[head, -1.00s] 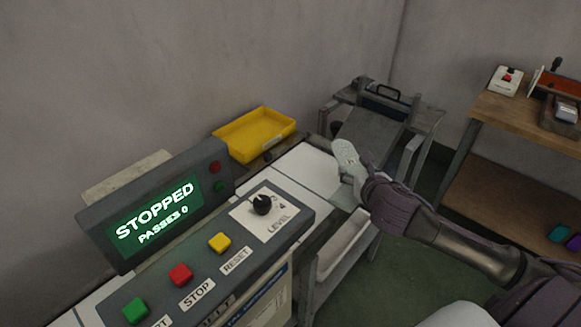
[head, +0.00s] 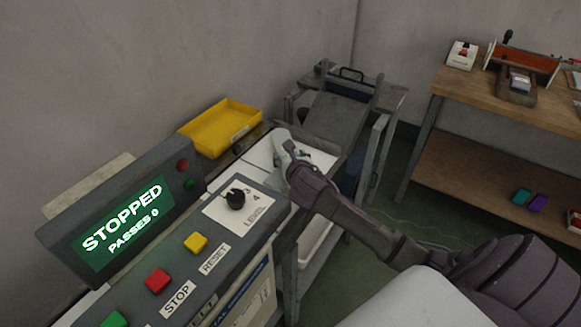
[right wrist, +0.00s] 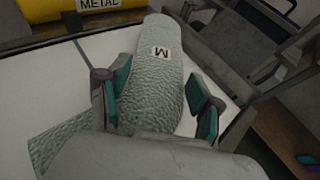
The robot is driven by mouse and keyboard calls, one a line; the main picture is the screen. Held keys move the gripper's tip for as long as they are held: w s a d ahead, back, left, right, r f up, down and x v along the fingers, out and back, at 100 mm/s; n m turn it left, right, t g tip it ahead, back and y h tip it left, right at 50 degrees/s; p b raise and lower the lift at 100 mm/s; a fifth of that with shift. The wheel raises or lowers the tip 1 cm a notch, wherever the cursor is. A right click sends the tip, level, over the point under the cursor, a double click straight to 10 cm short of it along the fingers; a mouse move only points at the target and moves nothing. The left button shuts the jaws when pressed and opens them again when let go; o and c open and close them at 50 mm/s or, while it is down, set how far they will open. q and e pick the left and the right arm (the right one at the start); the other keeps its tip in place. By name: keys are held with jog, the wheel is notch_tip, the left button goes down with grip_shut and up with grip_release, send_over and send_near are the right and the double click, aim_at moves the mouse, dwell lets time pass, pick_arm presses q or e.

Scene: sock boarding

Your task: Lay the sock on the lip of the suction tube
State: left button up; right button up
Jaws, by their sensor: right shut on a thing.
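The sock (head: 283,143) is pale grey-green with a knitted texture. In the right wrist view it is a long rounded shape with an "M" mark (right wrist: 160,50), over a white surface. My right gripper (head: 292,168) is shut on the sock. In the right wrist view the teal finger pads of the right gripper (right wrist: 160,88) lie on either side of the sock. Whether the sock touches the white surface cannot be told. I cannot make out a suction tube in either view. My left gripper is not in view.
A control panel (head: 215,225) with a screen (head: 122,228) reading "STOPPED, PASSES 0" stands at the left. A yellow tray (head: 222,128) sits behind the white surface (head: 318,152). A grey metal stand (head: 338,115) is beyond it. A wooden bench (head: 460,90) stands at the right.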

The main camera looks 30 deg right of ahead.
jog(key=shift+f, duration=1.75)
jog(key=shift+f, duration=0.1)
jog(key=o, duration=1)
jog(key=shift+c, duration=0.2)
